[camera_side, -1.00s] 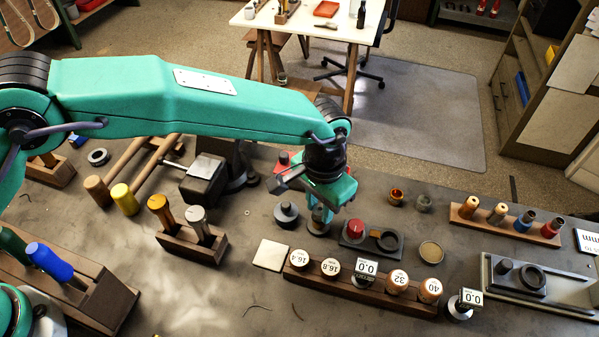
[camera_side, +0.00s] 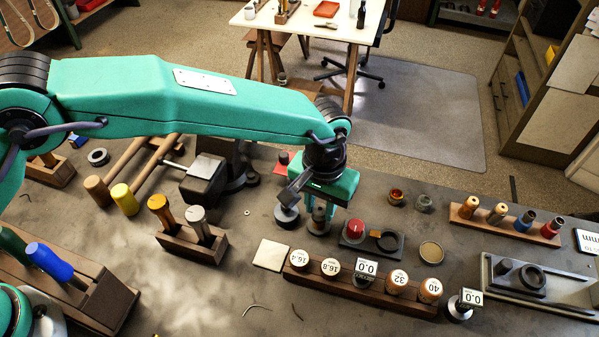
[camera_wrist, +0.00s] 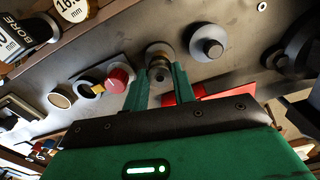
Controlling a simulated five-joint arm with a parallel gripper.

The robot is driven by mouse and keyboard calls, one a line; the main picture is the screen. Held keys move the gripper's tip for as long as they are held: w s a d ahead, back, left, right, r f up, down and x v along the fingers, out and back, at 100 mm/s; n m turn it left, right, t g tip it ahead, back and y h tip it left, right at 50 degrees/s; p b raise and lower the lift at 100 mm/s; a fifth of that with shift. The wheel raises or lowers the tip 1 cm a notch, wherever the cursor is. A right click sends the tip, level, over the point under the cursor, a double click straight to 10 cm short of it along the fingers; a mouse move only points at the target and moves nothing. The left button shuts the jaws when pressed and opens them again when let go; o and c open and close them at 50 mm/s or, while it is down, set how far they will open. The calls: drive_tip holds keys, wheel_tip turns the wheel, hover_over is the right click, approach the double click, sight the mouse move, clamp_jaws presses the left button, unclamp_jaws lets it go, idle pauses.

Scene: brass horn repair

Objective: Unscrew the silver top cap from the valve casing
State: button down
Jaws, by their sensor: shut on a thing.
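My gripper (camera_side: 319,207) points down at the bench, its green fingers shut on the silver top cap (camera_side: 319,213) of the valve casing (camera_side: 318,228). The casing stands upright on a round dark base. In the wrist view, my gripper (camera_wrist: 162,75) has a finger on either side of the small brass and grey cylinder (camera_wrist: 160,57). The fingers hide part of the cap, and I cannot see its thread or any gap below it.
A dark round piece with a post (camera_side: 287,216) stands close to the left. A dark tray with a red knob (camera_side: 355,229) is close to the right. A wooden rack of labelled plugs (camera_side: 330,268) lies in front. A shallow round tin (camera_side: 431,252) lies farther right.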

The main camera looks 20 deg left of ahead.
drive_tip(key=shift+n, duration=2)
drive_tip(key=shift+n, duration=0.3)
drive_tip(key=shift+n, duration=1.7)
drive_tip(key=shift+n, duration=2)
drive_tip(key=shift+r, duration=0.15)
